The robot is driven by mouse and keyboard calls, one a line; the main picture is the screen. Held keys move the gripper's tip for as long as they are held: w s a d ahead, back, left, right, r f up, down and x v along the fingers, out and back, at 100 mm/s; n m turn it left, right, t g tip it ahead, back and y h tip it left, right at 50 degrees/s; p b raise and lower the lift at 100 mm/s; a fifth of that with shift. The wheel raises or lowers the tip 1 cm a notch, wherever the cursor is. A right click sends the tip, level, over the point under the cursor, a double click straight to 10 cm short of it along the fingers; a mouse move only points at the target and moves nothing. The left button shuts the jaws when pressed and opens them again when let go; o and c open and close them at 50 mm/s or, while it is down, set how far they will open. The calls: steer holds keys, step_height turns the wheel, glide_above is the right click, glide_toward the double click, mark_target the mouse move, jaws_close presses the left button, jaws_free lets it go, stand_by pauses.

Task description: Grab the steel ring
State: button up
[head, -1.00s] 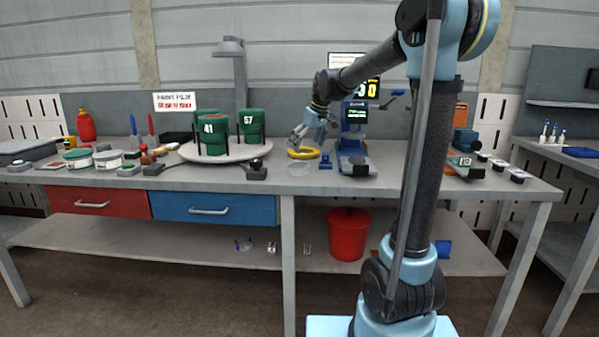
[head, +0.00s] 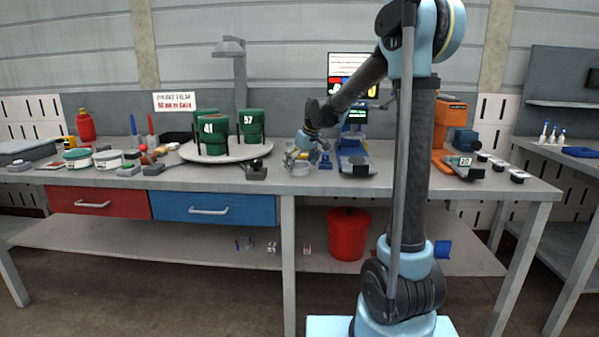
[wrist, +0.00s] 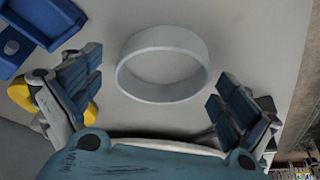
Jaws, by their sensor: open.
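The steel ring (wrist: 160,97) is a plain pale grey band lying flat on the bench in the wrist view, fully visible. My gripper (wrist: 157,88) is open and empty, with its two blue-padded fingers on the left and right of the ring in the picture, apart from it. In the head view my gripper (head: 297,157) points down low over the bench, and the ring (head: 300,170) shows only as a small pale patch under it. I cannot tell the exact height left between fingers and ring.
A yellow object (wrist: 20,92) sits partly hidden behind the left finger, and a blue fixture (wrist: 38,18) stands beyond it. The bench edge is close on the right in the wrist view. A round platform (head: 218,156) with green containers stands left of my gripper.

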steer(key=c, duration=1.2)
